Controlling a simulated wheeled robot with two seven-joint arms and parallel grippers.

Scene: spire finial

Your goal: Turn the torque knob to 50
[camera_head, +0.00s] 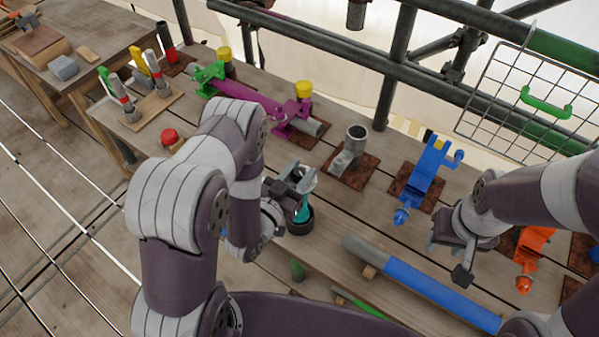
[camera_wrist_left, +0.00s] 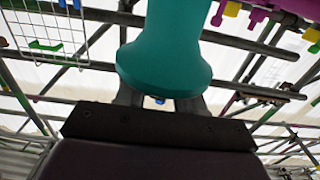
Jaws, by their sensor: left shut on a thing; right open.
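My left gripper (camera_head: 292,185) is shut on a teal piece (camera_head: 303,208), which stands upright with its lower end in or on a dark round base (camera_head: 299,222). In the left wrist view the teal piece (camera_wrist_left: 165,60) fills the middle, between the fingers. A red knob (camera_head: 169,136) sits on a small block behind my left arm, partly hidden by it. I cannot tell which part is the torque knob, and no scale or number is readable. My right gripper (camera_head: 452,258) is open and empty above the right part of the table, beside a blue pipe.
The blue and grey pipe (camera_head: 440,292) lies along the front of the table. A grey fitting (camera_head: 347,155), a blue clamp (camera_head: 427,170), an orange clamp (camera_head: 531,250) and a magenta pipe (camera_head: 245,102) surround the middle. Scaffold bars (camera_head: 340,50) and a wire basket (camera_head: 520,100) are behind.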

